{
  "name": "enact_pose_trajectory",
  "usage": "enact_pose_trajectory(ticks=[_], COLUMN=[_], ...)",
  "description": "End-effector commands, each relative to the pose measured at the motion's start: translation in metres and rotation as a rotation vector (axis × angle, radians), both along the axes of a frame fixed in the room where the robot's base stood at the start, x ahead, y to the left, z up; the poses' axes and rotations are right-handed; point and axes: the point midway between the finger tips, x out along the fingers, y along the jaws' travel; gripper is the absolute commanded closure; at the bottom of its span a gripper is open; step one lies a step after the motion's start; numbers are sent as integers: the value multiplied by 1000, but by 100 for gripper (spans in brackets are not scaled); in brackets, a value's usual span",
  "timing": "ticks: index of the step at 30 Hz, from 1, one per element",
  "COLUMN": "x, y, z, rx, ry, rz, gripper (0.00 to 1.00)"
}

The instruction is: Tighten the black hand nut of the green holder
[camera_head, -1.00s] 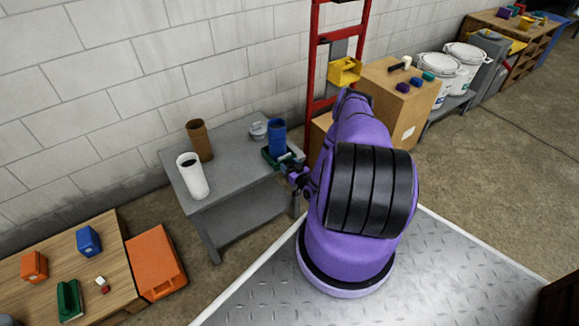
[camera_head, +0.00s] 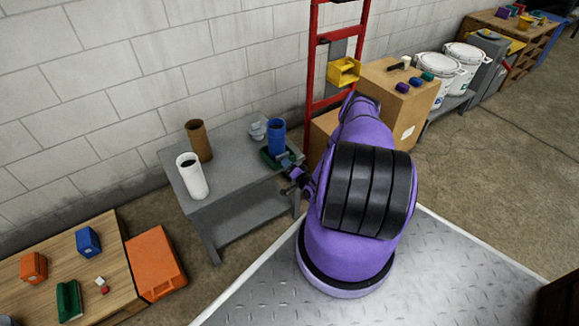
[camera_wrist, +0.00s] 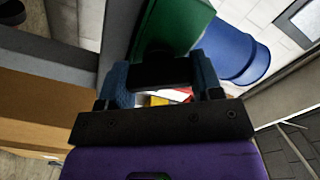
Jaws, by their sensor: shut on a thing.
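The green holder (camera_head: 268,158) sits on the right end of the grey table, with a blue cylinder (camera_head: 276,136) upright at it. In the wrist view the green holder (camera_wrist: 178,24) is at the top centre and the blue cylinder (camera_wrist: 238,52) is to its right. The black hand nut (camera_wrist: 160,72) is below the green part, between my two blue finger pads. My gripper (camera_wrist: 162,80) is shut on it. In the head view my gripper (camera_head: 290,174) is small beside the holder, and the nut cannot be made out there.
A white cup (camera_head: 192,177), a brown cup (camera_head: 200,142) and a small pale grey item (camera_head: 257,130) stand on the grey table (camera_head: 232,165). A red ladder (camera_head: 315,60) with a yellow bin (camera_head: 345,71) and cardboard boxes (camera_head: 385,100) are close on the right.

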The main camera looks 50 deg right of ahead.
Motion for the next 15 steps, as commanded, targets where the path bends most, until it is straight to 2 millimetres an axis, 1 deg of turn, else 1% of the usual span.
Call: enact_pose_trajectory(ticks=[6,15], x=[-1,-1], y=[0,-1], z=[-2,-3], rx=[197,430], ry=[-44,-100], rz=[-1,-1], gripper=[64,64])
